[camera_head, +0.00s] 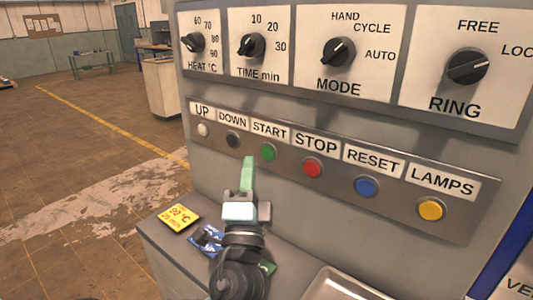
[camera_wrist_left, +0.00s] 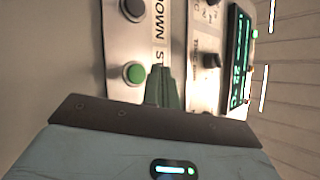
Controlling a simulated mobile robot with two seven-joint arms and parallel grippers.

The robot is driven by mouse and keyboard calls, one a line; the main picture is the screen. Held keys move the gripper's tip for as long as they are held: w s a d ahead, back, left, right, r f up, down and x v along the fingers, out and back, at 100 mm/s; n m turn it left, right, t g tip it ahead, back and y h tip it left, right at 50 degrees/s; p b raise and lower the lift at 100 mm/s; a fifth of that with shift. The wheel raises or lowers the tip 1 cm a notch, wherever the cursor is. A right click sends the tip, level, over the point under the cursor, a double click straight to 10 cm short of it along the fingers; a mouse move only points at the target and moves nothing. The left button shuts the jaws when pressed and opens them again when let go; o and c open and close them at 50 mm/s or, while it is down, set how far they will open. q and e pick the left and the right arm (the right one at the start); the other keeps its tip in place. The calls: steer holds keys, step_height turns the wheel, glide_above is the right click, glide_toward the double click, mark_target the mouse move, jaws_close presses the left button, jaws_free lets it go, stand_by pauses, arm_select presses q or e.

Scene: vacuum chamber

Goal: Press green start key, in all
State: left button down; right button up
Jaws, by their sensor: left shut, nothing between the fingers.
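The green start key (camera_head: 268,152) is a round button under the START label on the grey panel strip, between the black DOWN button (camera_head: 233,140) and the red STOP button (camera_head: 313,168). My left gripper (camera_head: 248,162) is shut and empty, its green fingers pointing up toward the panel, just left of and below the green key in the head view. In the left wrist view the green key (camera_wrist_left: 134,73) shows beside the shut fingertips (camera_wrist_left: 163,72). Whether the tips touch the panel I cannot tell. My right gripper is not in view.
The row also holds a white UP button (camera_head: 204,130), a blue RESET button (camera_head: 367,187) and a yellow LAMPS button (camera_head: 431,210). Rotary knobs, such as the MODE knob (camera_head: 338,52), sit above. A yellow card (camera_head: 178,217) lies on the ledge below.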

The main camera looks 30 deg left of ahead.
mark_target(263, 147)
arm_select(q)
steer(key=shift+w+d, duration=0.1)
steer(key=shift+w, duration=1.05)
stand_by(0.3)
steer(key=shift+w, duration=0.1)
stand_by(0.9)
steer(key=shift+w+b, duration=0.3)
steer(key=shift+w, duration=0.05)
steer(key=shift+w, duration=0.4)
stand_by(0.7)
steer(key=shift+s, duration=0.85)
steer(key=shift+s, duration=0.1)
